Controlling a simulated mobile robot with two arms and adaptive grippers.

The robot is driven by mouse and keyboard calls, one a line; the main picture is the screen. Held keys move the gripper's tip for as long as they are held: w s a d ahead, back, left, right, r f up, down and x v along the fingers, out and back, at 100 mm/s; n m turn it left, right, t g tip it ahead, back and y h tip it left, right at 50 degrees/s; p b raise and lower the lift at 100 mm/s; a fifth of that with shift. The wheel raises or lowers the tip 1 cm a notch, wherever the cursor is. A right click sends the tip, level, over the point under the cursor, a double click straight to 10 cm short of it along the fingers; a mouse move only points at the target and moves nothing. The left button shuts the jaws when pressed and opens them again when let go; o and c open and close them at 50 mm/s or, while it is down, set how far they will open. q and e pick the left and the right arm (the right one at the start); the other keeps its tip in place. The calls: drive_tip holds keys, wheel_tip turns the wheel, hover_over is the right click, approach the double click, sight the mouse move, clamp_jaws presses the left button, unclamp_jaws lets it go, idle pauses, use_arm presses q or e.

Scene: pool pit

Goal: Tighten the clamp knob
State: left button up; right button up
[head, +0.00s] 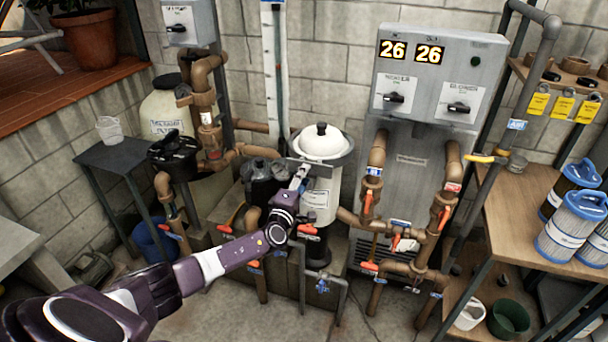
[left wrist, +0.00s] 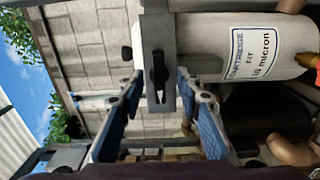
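The filter canister (head: 318,195) is cream-white with a domed lid (head: 322,146) topped by a black handle. In the left wrist view the canister (left wrist: 245,50) lies sideways, its label reading "cartridge". My left gripper (head: 300,178) is at the canister's front, just below the lid. In the left wrist view its blue-padded fingers (left wrist: 159,80) are spread, with the knob between their tips. Contact with the knob cannot be told. My right gripper is not in view.
Brown pipes with red-handled valves (head: 366,203) surround the canister. A dark bin (head: 262,180) stands close on its left. A grey heater cabinet (head: 420,160) stands to the right, and a wooden shelf (head: 515,215) with filter cartridges further right.

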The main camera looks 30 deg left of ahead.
use_arm(q)
drive_tip(key=p+v, duration=0.4)
drive_tip(key=v, duration=0.3)
drive_tip(key=shift+p, duration=0.4)
